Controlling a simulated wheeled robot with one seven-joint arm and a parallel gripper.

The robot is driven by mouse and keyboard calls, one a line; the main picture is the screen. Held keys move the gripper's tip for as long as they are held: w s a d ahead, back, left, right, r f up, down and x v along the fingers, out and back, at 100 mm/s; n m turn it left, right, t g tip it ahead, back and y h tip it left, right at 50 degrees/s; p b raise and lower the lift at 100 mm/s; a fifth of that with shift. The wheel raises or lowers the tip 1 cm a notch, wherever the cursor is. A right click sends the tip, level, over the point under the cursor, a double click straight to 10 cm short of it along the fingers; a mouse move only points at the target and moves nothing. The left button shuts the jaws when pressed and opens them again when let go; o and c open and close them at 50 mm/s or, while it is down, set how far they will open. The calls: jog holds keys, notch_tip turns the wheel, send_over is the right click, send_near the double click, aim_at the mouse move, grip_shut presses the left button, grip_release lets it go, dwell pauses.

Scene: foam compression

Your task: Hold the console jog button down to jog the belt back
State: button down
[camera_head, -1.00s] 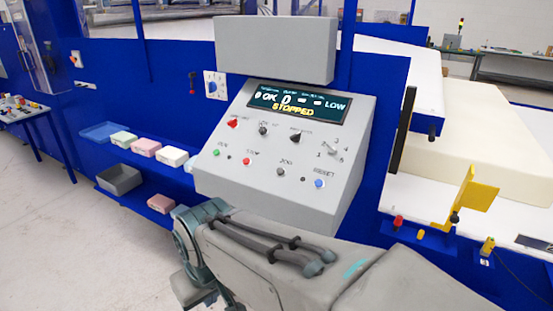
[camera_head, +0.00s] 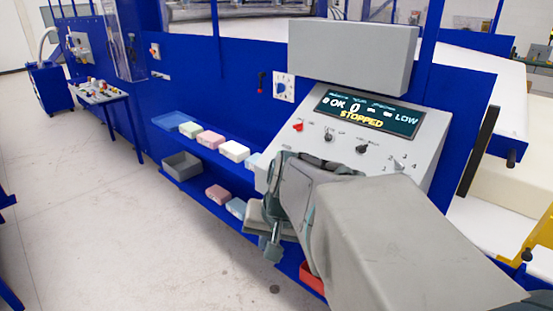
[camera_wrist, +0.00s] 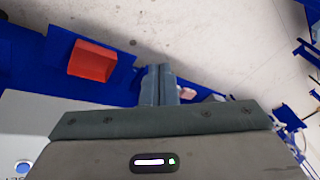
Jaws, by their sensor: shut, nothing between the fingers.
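The sloped grey console (camera_head: 310,140) stands in the middle of the head view, with its display (camera_head: 366,112) reading OK, 0, LOW and STOPPED. A red knob (camera_head: 298,127) and two dark knobs show below the display. My arm covers the lower button row in the head view, so the jog button is hidden. My gripper (camera_head: 272,248) is in front of the console's lower left, tilted downward. In the wrist view its fingers (camera_wrist: 160,72) are together and empty, over the floor and blue shelf edge. A blue button (camera_wrist: 22,167) on the console shows at the lower left there.
A blue shelf (camera_head: 212,192) with pastel foam blocks and a grey bin (camera_head: 182,166) is left of the console. A red bin (camera_head: 312,278) sits low beneath my arm and also shows in the wrist view (camera_wrist: 91,61). Open floor (camera_head: 100,220) lies to the left.

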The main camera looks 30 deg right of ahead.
jog(key=w+d+r+m+t+p, duration=0.1)
jog(key=w+d+r+m+t, duration=0.1)
jog(key=d, duration=0.6)
jog(key=w+d+r+m+t+p, duration=0.1)
jog(key=w+d+r+m, duration=0.3)
jog(key=d+m, duration=0.2)
jog(key=w+d+r+m+t+p, duration=0.1)
jog(key=w+d+r+m+t, duration=0.1)
jog(key=d, duration=0.8)
jog(key=shift+w+r+m+t+h, duration=0.3)
jog(key=shift+w+r+m, duration=0.15)
jog(key=shift+w+m, duration=0.5)
jog(key=shift+s+f, duration=0.1)
jog(key=d+f+b, duration=0.1)
jog(key=f, duration=0.1)
jog(key=w+d+f+b, duration=0.1)
jog(key=f, duration=0.1)
jog(key=d+f+b, duration=0.1)
jog(key=f, duration=0.1)
jog(key=shift+w+d+f, duration=0.15)
jog(key=shift+w+d, duration=0.05)
jog(key=shift+w+d+f+b, duration=0.2)
jog(key=shift+d+f+b, duration=0.25)
jog(key=shift+f+b, duration=0.15)
jog(key=shift+w+d+f+b, duration=0.15)
jog(key=shift+f+b, duration=0.15)
jog(key=shift+b, duration=0.15)
